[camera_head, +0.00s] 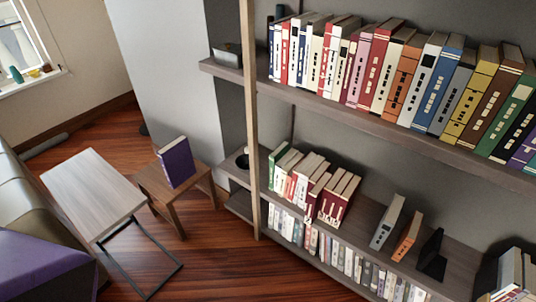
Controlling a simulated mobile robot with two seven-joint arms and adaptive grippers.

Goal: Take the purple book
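A purple book (178,164) stands upright on a small wooden side table (150,180), left of the bookshelf. Its purple cover faces me and its pale page edge shows along one side. Another purple-spined book (523,152) is partly in view at the right end of the upper shelf row. Neither of my grippers is in view.
A light-topped table with a thin black frame (95,193) stands in front of the side table. A sofa with a purple cover (40,268) is at the lower left. The bookshelf (400,140) with several books fills the right. Wooden floor (215,262) is clear between them.

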